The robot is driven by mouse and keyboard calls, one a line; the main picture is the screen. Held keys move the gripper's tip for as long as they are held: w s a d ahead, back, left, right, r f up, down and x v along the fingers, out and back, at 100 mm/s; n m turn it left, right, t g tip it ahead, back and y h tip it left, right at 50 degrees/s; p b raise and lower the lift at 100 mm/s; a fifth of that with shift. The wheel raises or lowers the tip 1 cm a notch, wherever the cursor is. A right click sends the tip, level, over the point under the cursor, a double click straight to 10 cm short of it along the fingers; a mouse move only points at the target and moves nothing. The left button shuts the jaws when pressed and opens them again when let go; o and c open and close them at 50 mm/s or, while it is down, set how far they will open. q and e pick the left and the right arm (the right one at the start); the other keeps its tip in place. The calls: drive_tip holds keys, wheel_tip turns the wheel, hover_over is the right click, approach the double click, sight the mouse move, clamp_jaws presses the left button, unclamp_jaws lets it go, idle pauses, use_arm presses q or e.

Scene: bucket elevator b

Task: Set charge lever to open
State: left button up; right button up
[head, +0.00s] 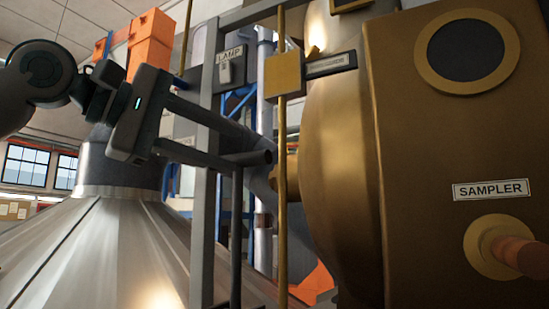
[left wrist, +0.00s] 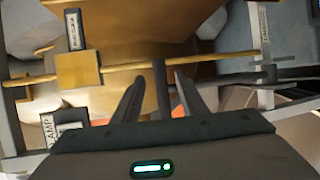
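My left gripper (head: 255,157) reaches in from the left in front of the grey frame, its two dark fingers pointing right. In the left wrist view, its fingers (left wrist: 160,92) stand apart, with a dark bar (left wrist: 162,88) between them and gaps visible on both sides. The bar looks like a lever handle; no readable label confirms it as the charge lever. In the head view, the fingers overlap the handle end, and a dark upright rod (head: 236,235) runs down below it. Whether the fingers touch the bar is unclear. My right gripper is not in view.
A thin brass rod (head: 282,200) with a yellow block (head: 285,74) stands just beyond the fingertips. The grey frame post (head: 204,200) is close to the fingers. A large brass vessel (head: 340,170), a SAMPLER label (head: 490,189) and a LAMP switch (head: 226,72) are nearby.

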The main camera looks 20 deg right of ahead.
sight(269, 162)
use_arm(q)
drive_tip(key=p+x, duration=0.4)
drive_tip(key=x, duration=0.6)
drive_tip(key=shift+r, duration=0.1)
drive_tip(key=shift+w+d+f, duration=0.25)
drive_tip(key=shift+d, duration=0.3)
clamp_jaws()
